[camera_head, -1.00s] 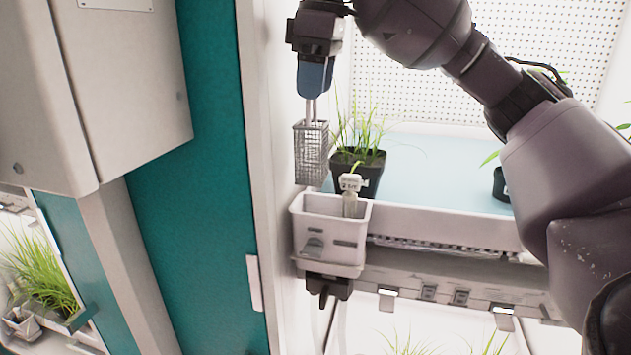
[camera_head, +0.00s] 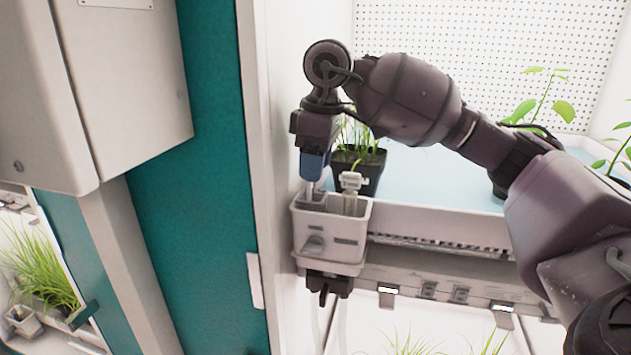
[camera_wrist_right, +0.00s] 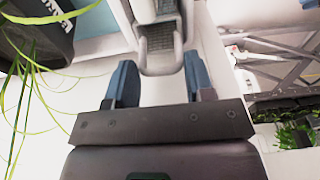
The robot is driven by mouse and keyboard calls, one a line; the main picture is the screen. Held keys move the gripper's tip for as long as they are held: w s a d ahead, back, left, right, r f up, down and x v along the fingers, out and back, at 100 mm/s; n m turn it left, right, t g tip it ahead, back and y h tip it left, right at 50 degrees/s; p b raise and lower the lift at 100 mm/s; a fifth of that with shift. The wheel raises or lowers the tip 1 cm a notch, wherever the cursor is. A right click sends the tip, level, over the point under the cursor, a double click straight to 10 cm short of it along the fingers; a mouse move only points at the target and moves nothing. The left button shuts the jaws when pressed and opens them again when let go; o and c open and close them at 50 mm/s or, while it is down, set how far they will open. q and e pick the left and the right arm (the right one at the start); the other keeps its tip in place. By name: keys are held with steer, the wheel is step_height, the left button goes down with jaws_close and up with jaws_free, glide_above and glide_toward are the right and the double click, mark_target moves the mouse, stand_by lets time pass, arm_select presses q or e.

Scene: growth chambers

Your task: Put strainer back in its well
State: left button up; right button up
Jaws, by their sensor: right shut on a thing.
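The strainer (camera_head: 310,189) is upright under my right gripper (camera_head: 313,172), whose blue fingers are shut on its handle. Only a short part of the handle shows in the head view; the mesh basket is hidden inside the white caddy (camera_head: 329,245). The strainer is at the left side of the caddy's opening. I cannot tell whether it rests on the well's bottom. In the right wrist view the blue fingers (camera_wrist_right: 160,82) point at a grey looped part that I cannot clearly identify. My left gripper is not in view.
A clear vial-like item (camera_head: 350,195) stands in the caddy's right part. A black pot of grass (camera_head: 371,172) stands close behind, on a pale blue shelf (camera_head: 440,180). A white wall panel edge (camera_head: 258,150) lies close to the left.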

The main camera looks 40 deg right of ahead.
mark_target(315, 185)
steer(key=shift+f, duration=2.05)
steer(key=o, duration=1.2)
steer(key=shift+o, duration=0.2)
steer(key=shift+r, duration=0.1)
steer(key=shift+r, duration=0.25)
step_height(315, 185, up, 11)
steer(key=s, duration=0.1)
steer(key=shift+d+r+b, duration=0.15)
steer(key=shift+d+b, duration=0.25)
steer(key=shift+d, duration=0.05)
steer(key=shift+s, duration=0.15)
